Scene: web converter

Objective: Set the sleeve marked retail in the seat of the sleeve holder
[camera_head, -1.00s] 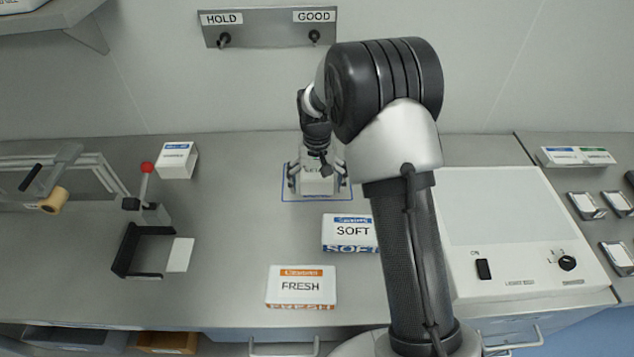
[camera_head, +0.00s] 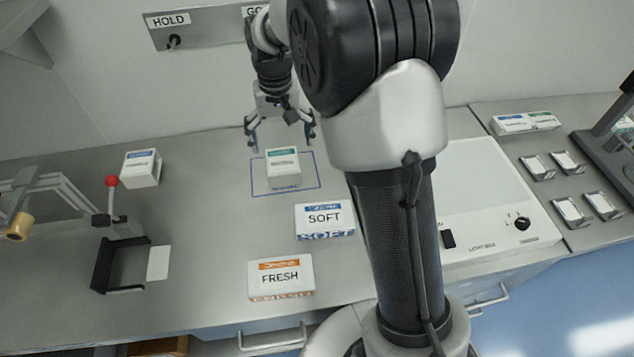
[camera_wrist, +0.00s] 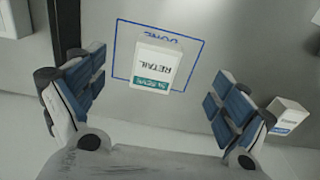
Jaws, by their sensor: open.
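The sleeve marked retail (camera_head: 283,167) is a white box with a green band, sitting upright inside a blue outline on the counter. In the wrist view the sleeve (camera_wrist: 155,68) reads RETAIL upside down. My gripper (camera_head: 282,140) is open and empty, above and behind the sleeve, apart from it. Its spread fingers (camera_wrist: 158,88) flank the lower part of the wrist view. A black U-shaped bracket with a red-knobbed lever (camera_head: 103,264) stands at left and looks like the sleeve holder. Its inside looks empty, with a white plate beside it.
White boxes marked SOFT (camera_head: 325,220) and FRESH (camera_head: 281,277) lie in front of the outline. A blue-banded box (camera_head: 141,168) stands at back left. A light-topped panel (camera_head: 480,200) is at right. A HOLD peg rail (camera_head: 205,22) is on the wall. Bare counter lies between bracket and outline.

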